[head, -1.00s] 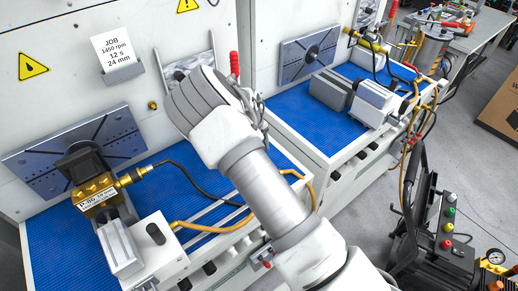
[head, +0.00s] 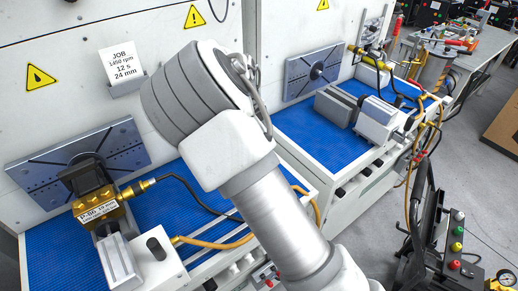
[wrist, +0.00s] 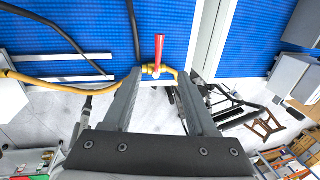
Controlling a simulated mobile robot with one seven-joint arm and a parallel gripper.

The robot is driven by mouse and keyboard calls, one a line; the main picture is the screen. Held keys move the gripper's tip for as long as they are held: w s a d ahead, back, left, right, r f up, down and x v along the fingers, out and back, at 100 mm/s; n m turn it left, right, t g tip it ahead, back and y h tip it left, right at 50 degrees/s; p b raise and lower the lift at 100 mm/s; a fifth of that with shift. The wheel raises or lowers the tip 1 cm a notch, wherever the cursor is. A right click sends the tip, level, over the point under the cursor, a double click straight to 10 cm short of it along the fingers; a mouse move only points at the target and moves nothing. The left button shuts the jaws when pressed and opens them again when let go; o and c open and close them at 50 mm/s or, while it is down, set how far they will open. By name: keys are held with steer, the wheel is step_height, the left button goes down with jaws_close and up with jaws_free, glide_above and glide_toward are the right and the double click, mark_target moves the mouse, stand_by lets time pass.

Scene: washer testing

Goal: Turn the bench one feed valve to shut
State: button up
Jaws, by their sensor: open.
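A feed valve with a red lever handle (wrist: 159,48) and a brass body (wrist: 150,70) shows in the wrist view, at the edge of a blue bench top. A yellow hose joins it from the left. My gripper (wrist: 159,77) is open, with one finger on each side of the valve as seen from the wrist. The handle stands up in the picture, just beyond the fingertips. I cannot tell whether the fingers touch it. In the head view my arm hides the gripper and this valve.
The left bench (head: 50,255) holds a brass block (head: 97,205) and a black cable. A second bench (head: 300,135) with grey clamp blocks stands to its right. A dark cart with coloured buttons (head: 455,243) stands at the lower right. Grey floor is open beyond it.

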steer(key=shift+s+a+r, duration=0.1)
steer(key=shift+r, duration=0.55)
steer(key=shift+s+a+r, duration=0.1)
steer(key=shift+r, duration=0.5)
steer(key=s+d+r+n+y, duration=0.4)
steer(key=s+d+r+n, duration=0.8)
steer(key=s+r+n, duration=0.15)
steer(key=s+d+r+n+t+h, duration=0.1)
steer(key=s+d+n+t, duration=0.1)
steer(key=s+n, duration=0.5)
steer(key=s+d+r+n+t+h, duration=0.1)
steer(key=s+d+n+t, duration=0.1)
steer(key=s+n, duration=0.6)
steer(key=shift+s+d+r, duration=0.3)
steer(key=shift+s+d, duration=0.1)
steer(key=shift+s, duration=0.6)
